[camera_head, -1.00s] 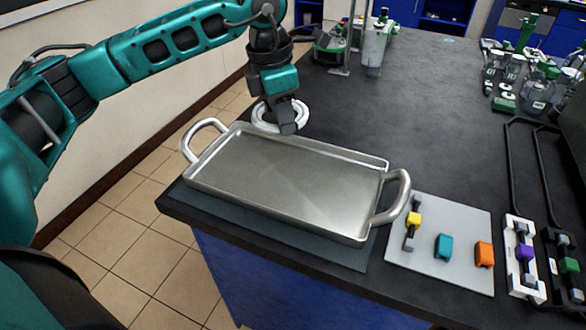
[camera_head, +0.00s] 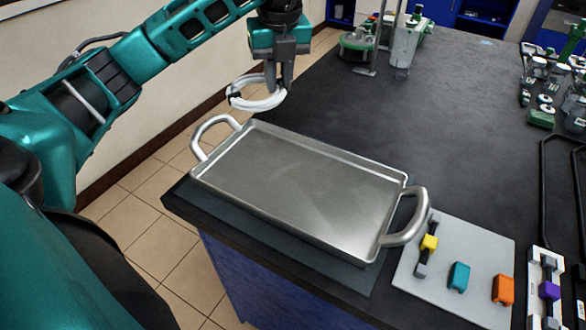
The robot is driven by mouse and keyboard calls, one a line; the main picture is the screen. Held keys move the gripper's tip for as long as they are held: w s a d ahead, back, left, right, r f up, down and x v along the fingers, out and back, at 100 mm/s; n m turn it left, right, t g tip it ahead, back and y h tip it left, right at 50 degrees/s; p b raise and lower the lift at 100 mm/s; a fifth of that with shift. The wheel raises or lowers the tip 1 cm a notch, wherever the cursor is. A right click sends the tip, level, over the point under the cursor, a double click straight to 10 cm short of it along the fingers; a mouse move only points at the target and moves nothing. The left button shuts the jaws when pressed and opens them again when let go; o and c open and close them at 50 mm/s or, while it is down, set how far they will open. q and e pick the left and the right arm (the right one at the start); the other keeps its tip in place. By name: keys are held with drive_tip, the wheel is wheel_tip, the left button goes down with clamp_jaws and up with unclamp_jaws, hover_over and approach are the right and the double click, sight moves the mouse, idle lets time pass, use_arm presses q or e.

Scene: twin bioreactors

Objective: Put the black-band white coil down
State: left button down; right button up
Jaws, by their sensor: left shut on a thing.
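The white coil (camera_head: 257,104) hangs from my left gripper (camera_head: 279,88), which is shut on its right side. The coil is in the air, beyond the far left corner of the metal tray and apart from it. It is tilted, and its lower left part shows the floor behind it. A dark patch shows at its left end; I cannot tell for certain that it is the black band. My right gripper is not in view.
The empty metal tray (camera_head: 284,204) with two handles lies on a dark mat at the near left table edge. A grey board (camera_head: 440,290) with coloured blocks lies to its right. A green-based stand (camera_head: 362,50) is behind. The dark table (camera_head: 440,140) is clear beyond the tray.

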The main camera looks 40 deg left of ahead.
sight(281, 164)
use_arm(q)
wheel_tip(281, 164, down, 19)
drive_tip(key=shift+r, duration=0.1)
idle(0.3)
drive_tip(key=shift+b, duration=0.3)
drive_tip(key=c, duration=1)
unclamp_jaws()
drive_tip(key=shift+c, duration=0.2)
wheel_tip(281, 164, up, 12)
drive_tip(key=s+d, duration=0.1)
drive_tip(key=shift+d, duration=0.25)
drive_tip(key=shift+s, duration=0.1)
